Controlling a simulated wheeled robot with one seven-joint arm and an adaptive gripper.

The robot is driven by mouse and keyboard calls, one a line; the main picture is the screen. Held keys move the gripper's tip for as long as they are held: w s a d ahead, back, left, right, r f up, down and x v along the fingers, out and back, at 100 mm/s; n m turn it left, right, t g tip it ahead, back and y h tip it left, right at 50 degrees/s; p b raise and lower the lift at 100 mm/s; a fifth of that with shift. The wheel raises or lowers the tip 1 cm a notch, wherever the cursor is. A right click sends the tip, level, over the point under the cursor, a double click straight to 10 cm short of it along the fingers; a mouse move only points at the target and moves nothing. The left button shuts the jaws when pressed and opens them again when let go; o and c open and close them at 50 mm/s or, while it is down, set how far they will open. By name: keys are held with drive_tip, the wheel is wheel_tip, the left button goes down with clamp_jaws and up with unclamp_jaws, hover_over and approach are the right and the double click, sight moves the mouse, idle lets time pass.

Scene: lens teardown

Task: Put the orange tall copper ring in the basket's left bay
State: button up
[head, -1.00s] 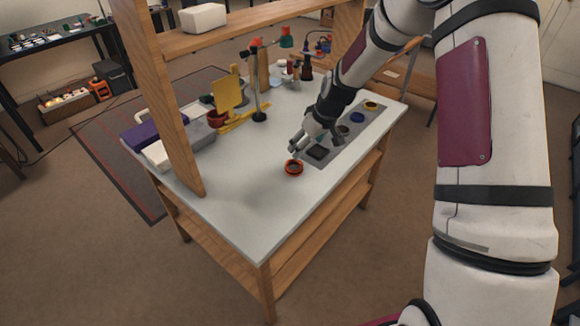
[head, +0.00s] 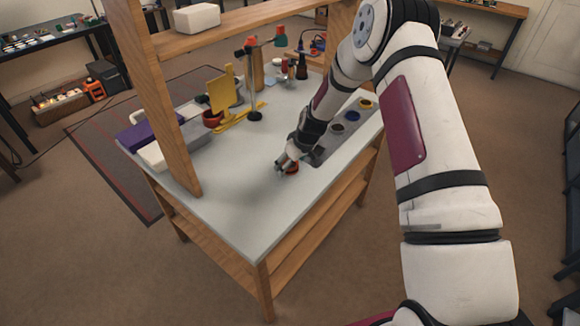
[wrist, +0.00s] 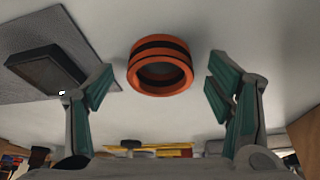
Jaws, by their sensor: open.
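The orange copper ring (wrist: 160,82) with dark bands stands on the grey-white table top. In the wrist view it lies between and beyond the fingertips of my gripper (wrist: 162,85), with free space on both sides. In the head view the ring (head: 292,169) is partly hidden by my gripper (head: 282,165), which is low over the table beside it. My gripper is open and empty. I cannot make out the basket for certain; a white and purple container (head: 150,140) stands at the table's left edge, partly behind a wooden post.
A dark square block (wrist: 48,72) sits on the grey mat near the ring. The mat also bears blue (head: 352,116) and yellow (head: 367,104) rings. A yellow stand (head: 222,95) and a lamp-like post (head: 254,85) stand farther back. The front table top is clear.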

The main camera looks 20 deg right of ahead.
drive_tip(key=shift+f, duration=0.15)
drive_tip(key=c, duration=1.4)
